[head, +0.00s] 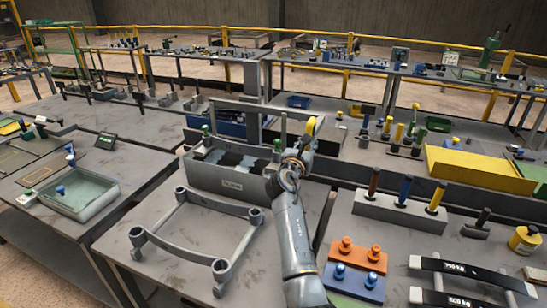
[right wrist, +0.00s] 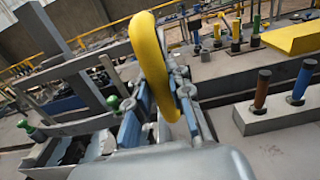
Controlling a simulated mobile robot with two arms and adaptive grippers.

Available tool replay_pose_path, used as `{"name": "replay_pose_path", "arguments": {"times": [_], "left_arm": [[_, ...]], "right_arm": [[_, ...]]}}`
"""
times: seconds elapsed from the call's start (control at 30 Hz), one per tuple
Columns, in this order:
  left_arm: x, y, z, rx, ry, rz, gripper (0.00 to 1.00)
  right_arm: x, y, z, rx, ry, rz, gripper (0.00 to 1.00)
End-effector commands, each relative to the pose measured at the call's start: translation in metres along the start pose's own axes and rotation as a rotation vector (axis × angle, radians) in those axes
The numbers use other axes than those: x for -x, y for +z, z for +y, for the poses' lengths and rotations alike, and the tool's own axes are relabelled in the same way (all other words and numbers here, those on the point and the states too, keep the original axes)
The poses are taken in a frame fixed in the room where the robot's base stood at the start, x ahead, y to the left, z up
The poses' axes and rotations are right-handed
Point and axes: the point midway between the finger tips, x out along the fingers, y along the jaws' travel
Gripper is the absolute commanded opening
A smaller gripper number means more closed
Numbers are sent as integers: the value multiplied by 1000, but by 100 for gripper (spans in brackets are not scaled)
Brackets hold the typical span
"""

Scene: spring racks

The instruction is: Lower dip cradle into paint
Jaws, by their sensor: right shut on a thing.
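A grey open tank (head: 212,182) with a small front label stands on the bench. Dark and pale shapes show inside it; I cannot make them out. A grey frame with a top bar (head: 262,106) and uprights rises at the tank, perhaps the dip cradle; whether it touches the contents is unclear. My right gripper (head: 303,143) is at the tank's right end, shut on a yellow curved handle (head: 311,126). In the right wrist view the handle (right wrist: 147,55) stands between the fingers; what it joins is partly hidden. My left gripper is out of view.
A grey four-cornered frame (head: 190,262) lies in front of the tank. A green-filled tray (head: 85,195) sits at left. A block with coloured pegs (head: 392,211), orange and blue blocks (head: 355,256) and a yellow channel (head: 475,168) are at right.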

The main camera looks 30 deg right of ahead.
Motion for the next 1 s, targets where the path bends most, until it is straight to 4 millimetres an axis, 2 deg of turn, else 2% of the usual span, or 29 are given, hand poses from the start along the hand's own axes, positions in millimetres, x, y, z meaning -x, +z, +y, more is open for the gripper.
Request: {"name": "replay_pose_path", "arguments": {"times": [1.0], "left_arm": [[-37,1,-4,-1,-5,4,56]], "right_arm": [[1,-62,0,3,-2,10,0]]}}
